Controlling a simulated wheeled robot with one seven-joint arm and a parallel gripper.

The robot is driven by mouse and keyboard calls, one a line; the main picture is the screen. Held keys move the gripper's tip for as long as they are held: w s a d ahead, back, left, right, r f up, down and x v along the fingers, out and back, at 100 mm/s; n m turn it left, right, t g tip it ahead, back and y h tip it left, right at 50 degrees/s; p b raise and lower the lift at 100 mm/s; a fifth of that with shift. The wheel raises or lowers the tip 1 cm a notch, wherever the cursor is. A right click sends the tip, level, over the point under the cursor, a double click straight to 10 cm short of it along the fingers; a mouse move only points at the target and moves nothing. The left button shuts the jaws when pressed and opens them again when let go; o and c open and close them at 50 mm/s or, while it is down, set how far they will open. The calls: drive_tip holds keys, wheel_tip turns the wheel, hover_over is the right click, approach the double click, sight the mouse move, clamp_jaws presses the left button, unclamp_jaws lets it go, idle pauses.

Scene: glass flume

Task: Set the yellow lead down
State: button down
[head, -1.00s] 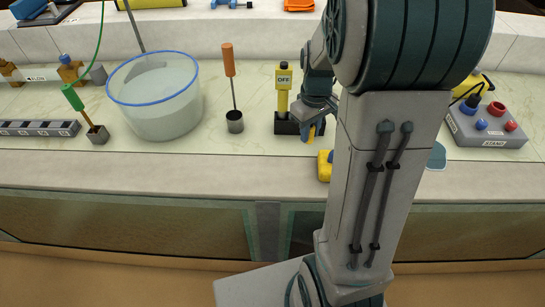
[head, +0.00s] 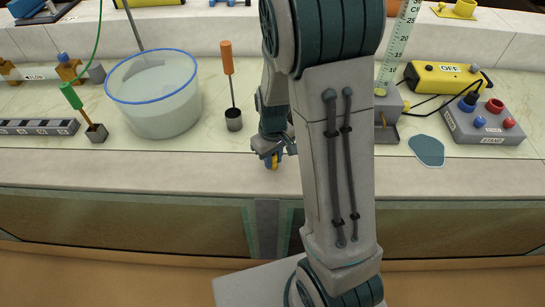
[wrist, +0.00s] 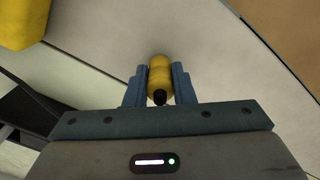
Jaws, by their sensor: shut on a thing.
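The yellow lead's plug (wrist: 159,78) is a yellow rounded piece with a black tip. My gripper (wrist: 160,88) is shut on it, with one blue finger on each side. In the head view my gripper (head: 273,160) is over the front part of the bench, near the pale front ledge, and a bit of the yellow plug (head: 275,161) shows between its fingers. I cannot tell whether the plug touches the surface. No cable from it shows. A larger yellow object (wrist: 20,22) is at the upper left in the wrist view; my arm hides that area in the head view.
A tub with a blue rim (head: 165,113) and a cup with an orange-handled tool (head: 228,65) stand left of my gripper. A grey stand box (head: 485,122), a yellow box marked OFF (head: 448,78) and a teal patch (head: 427,150) are at the right. The front ledge (head: 150,172) is clear at left.

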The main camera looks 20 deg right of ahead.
sight(273, 155)
drive_tip(key=shift+f, duration=0.2)
drive_tip(key=c, duration=1.2)
unclamp_jaws()
drive_tip(key=shift+c, duration=0.2)
drive_tip(key=shift+r, duration=0.15)
wheel_tip(273, 155, up, 11)
drive_tip(key=shift+r+p, duration=0.1)
drive_tip(key=shift+p, duration=0.45)
drive_tip(key=s+r+m+t, duration=0.1)
drive_tip(key=s+r+m, duration=0.1)
drive_tip(key=s, duration=0.5)
drive_tip(key=s+r+m+t, duration=0.1)
drive_tip(key=s+r+m, duration=0.1)
drive_tip(key=s+r, duration=0.3)
drive_tip(key=shift+s+a+r+t, duration=0.15)
drive_tip(key=shift+s+r+t, duration=0.15)
drive_tip(key=shift+s, duration=0.55)
